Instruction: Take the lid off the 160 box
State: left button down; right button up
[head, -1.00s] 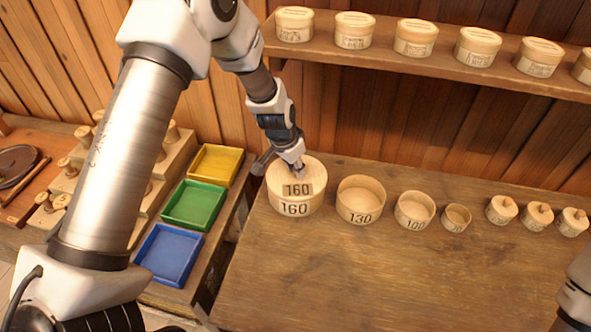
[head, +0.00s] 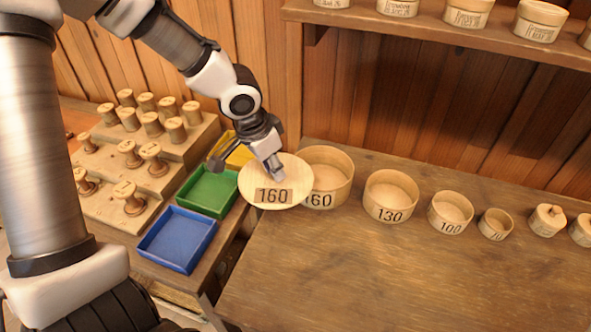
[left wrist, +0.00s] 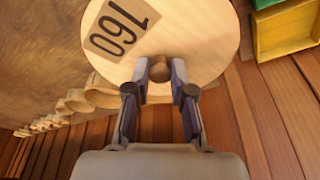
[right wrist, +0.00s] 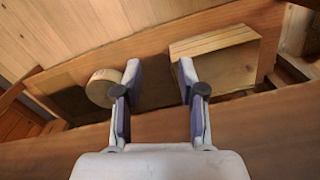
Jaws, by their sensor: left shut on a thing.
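The 160 lid (head: 297,178) is a pale round wooden disc with a 160 label, held up in the air in the head view. My left gripper (head: 277,175) is shut on its knob, and the knob shows between the fingers in the left wrist view (left wrist: 159,72). The 160 box (head: 335,172) stands open on the table, its left front partly hidden behind the lid. The lid is apart from the box, to its left. My right gripper (right wrist: 158,85) is open and empty in the right wrist view; it is not in the head view.
Open boxes 130 (head: 390,197), 100 (head: 450,213) and 70 (head: 496,224) stand in a row to the right. Yellow, green (head: 207,190) and blue (head: 177,240) trays lie left. Stepped blocks hold several spools. The table front is clear.

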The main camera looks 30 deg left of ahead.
aim_at(267, 182)
pick_arm(q)
jog(key=shift+s+a+r, duration=0.15)
jog(key=shift+s+a, duration=0.2)
jog(key=shift+s, duration=0.45)
jog(key=shift+w+p+v, duration=0.15)
jog(key=shift+p+v, duration=0.35)
jog(key=shift+v, duration=0.25)
jog(key=shift+w+p+v, duration=0.15)
jog(key=shift+p+v, duration=0.3)
jog(key=shift+v, duration=0.25)
jog(key=shift+d+r, duration=0.1)
jog(key=shift+r, duration=0.05)
